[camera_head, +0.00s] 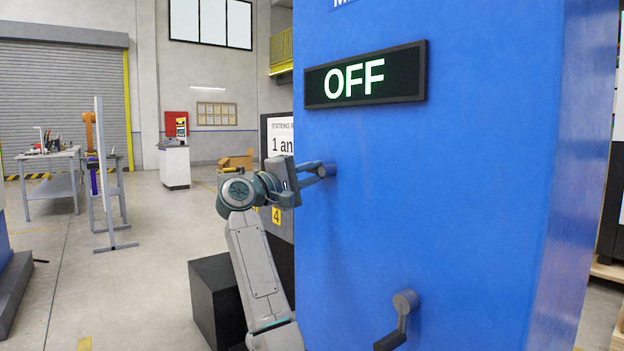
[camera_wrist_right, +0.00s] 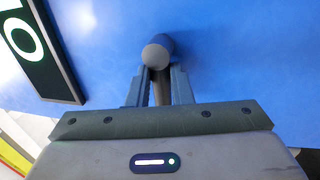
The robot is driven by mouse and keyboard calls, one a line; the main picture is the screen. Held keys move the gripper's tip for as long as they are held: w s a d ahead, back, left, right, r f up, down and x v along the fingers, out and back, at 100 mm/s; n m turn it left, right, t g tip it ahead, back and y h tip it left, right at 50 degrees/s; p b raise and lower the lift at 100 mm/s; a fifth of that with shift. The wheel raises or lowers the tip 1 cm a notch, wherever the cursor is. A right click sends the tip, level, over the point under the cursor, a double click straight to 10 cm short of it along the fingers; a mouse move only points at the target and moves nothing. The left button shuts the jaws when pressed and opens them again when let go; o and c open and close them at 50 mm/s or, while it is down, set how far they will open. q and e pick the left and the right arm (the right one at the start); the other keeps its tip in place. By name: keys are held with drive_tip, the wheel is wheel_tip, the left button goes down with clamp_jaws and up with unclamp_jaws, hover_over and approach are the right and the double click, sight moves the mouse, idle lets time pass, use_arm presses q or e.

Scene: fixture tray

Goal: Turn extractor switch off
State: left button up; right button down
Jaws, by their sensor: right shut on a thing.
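A blue cabinet (camera_head: 450,190) fills the right side of the head view. Its dark display (camera_head: 365,75) reads OFF in lit letters. A grey switch handle (camera_wrist_right: 157,50) sticks out of the blue face below the left end of the display. My right gripper (camera_head: 313,175) is at this handle, its fingers shut on the lever. In the right wrist view the fingers (camera_wrist_right: 158,82) lie on both sides of the grey lever, just below its round pivot. In the head view the gripper hides most of the lever. My left gripper is not in view.
A second handle (camera_head: 401,318), grey with a dark grip, sits lower right on the cabinet face, apart from my arm. A black box (camera_head: 213,300) stands left of my arm. A workbench (camera_head: 52,165) and white cabinet (camera_head: 174,165) are far behind. The floor at left is mostly clear.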

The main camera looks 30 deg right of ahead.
drive_tip(key=shift+f+m, duration=0.1)
drive_tip(key=shift+m, duration=0.2)
idle(0.4)
drive_tip(key=c, duration=1.3)
unclamp_jaws()
drive_tip(key=w+v, duration=0.1)
drive_tip(key=v, duration=0.9)
drive_tip(key=shift+s+a, duration=0.45)
